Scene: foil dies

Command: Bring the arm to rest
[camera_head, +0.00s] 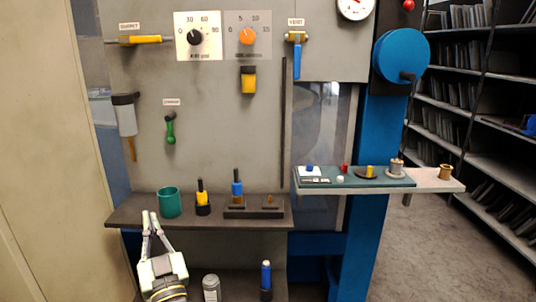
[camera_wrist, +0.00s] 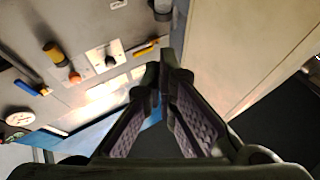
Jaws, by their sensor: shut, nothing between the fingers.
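My gripper (camera_head: 150,214) is at the lower left in the head view, in front of the dark shelf's left end, with its fingers pointing up. The fingers come together at the tips, shut and empty. In the wrist view the two fingertips (camera_wrist: 167,68) meet near the middle, with nothing between them. The fingertips show just left of the green cup (camera_head: 170,202); I cannot tell how far in front of it they are.
The dark shelf (camera_head: 125,215) carries black-based tools with yellow (camera_head: 202,190) and blue (camera_head: 237,187) parts. A side shelf (camera_head: 435,184) holds small parts. A can (camera_head: 211,287) and a blue-handled tool (camera_head: 266,275) stand below. Dials and levers are on the panel. Open floor lies right.

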